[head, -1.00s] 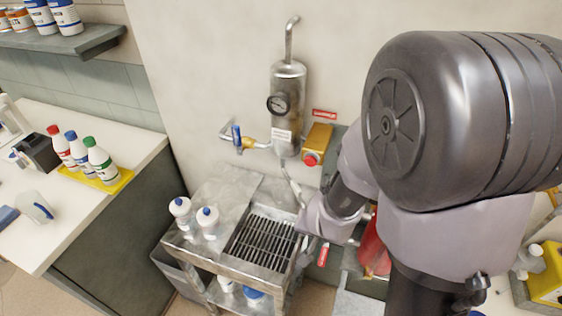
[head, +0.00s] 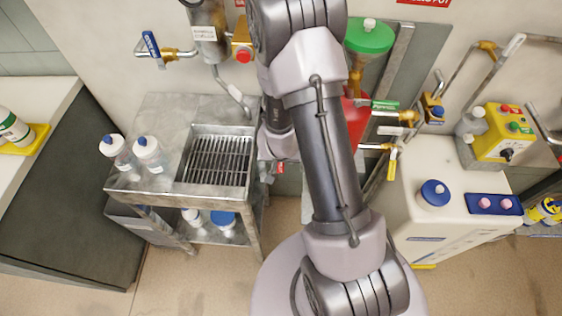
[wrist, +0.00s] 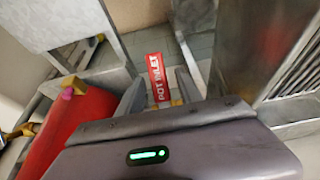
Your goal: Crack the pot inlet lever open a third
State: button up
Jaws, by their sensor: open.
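A red label reading "POT INLET" (wrist: 157,78) shows in the wrist view on the wall ahead. It sits between the two fingers of my gripper (wrist: 161,86), which is open and empty. A small yellowish piece (wrist: 176,102) shows low between the fingers. I cannot tell if it is part of the pot inlet lever; the lever is otherwise not clearly visible. In the head view a small red tag (head: 280,167) shows beside my arm, which hides my gripper and the area around it.
A red vessel (wrist: 70,125) stands close at left in the wrist view, a metal frame at right. In the head view, a steel grated cart (head: 178,187) with bottles stands left of my arm. A blue lever (head: 151,45), a yellow lever (head: 392,165) and a white tank (head: 430,160) surround the area.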

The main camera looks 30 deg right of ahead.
jog(key=shift+f, duration=0.1)
grip_shut()
dwell(1.4)
